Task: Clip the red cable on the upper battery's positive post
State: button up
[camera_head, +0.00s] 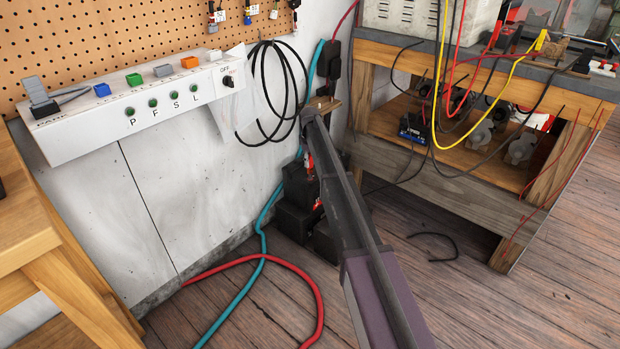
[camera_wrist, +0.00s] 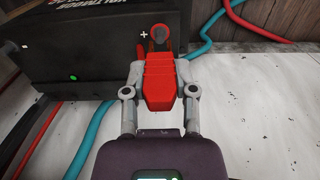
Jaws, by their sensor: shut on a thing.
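My gripper (camera_wrist: 160,82) is shut on the red clip (camera_wrist: 161,88) of the red cable, one finger on each side. The clip's red jaw tips reach a dark round post (camera_wrist: 158,33) beside a white plus mark. I cannot tell whether they grip it. The post is at the edge of the upper battery (camera_wrist: 85,55), a black box with white lettering and a small green light. In the head view, the upper battery (camera_head: 297,190) sits by the wall, partly behind my arm. My gripper is hidden there.
Teal (camera_head: 262,225) and red hoses (camera_head: 318,300) curve across the floor before the batteries. A wooden workbench (camera_head: 440,165) with hanging cables stands at right. A switch panel (camera_head: 150,105) is on the left wall. The right foreground floor is mostly clear.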

jog(key=shift+f, duration=0.2)
jog(key=shift+f+b, duration=1.05)
jog(key=shift+b, duration=0.15)
jog(key=o, duration=0.9)
jog(key=shift+r, duration=0.1)
notch_tip(320, 180, up, 8)
jog(key=p, duration=0.8)
jog(key=shift+r+p, duration=0.2)
jog(key=shift+p, duration=0.1)
